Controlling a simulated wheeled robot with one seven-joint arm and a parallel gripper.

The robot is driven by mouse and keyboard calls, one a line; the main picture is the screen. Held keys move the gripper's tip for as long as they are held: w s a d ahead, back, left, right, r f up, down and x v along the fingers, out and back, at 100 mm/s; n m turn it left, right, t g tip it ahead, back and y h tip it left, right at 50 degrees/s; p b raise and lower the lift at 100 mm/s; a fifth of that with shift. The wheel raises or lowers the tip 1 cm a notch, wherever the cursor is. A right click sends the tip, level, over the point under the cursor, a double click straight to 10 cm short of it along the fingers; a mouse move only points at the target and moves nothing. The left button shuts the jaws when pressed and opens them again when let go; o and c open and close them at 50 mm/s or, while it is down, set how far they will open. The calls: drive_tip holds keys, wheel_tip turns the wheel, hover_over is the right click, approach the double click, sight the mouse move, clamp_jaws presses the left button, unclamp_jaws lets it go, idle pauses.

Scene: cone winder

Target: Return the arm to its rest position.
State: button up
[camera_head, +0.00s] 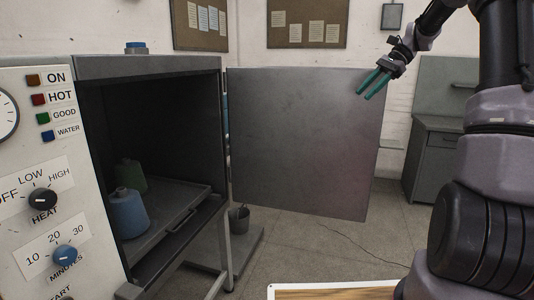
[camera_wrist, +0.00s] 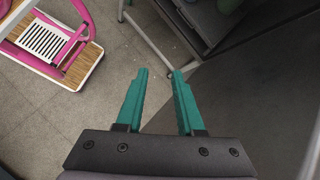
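My arm rises at the right of the head view, and my gripper (camera_head: 370,90) is up near the top edge of the open grey door (camera_head: 305,145). In the wrist view my gripper (camera_wrist: 158,72) has its two green fingers apart, with nothing between them but floor below. Whether it touches the door cannot be told from the head view.
The open steamer cabinet (camera_head: 148,66) holds a blue cone (camera_head: 128,215) and a green cone (camera_head: 130,176) on a tray (camera_head: 190,212). A control panel (camera_head: 40,130) stands at left. The wrist view shows a pink-framed stand (camera_wrist: 88,28). Open floor (camera_head: 330,245) lies below the door.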

drive_tip(key=s+a+n+t+h, duration=0.2)
drive_tip(key=s, duration=0.7)
drive_tip(key=s+a+r+n+t+h, duration=0.1)
drive_tip(key=s+a+n+t+h, duration=0.1)
drive_tip(key=s, duration=0.8)
drive_tip(key=s+a+n+t+h, duration=0.2)
drive_tip(key=s+n+t, duration=0.2)
drive_tip(key=s, duration=0.6)
drive_tip(key=shift+a+r+h, duration=0.15)
drive_tip(key=shift+a+h, duration=0.15)
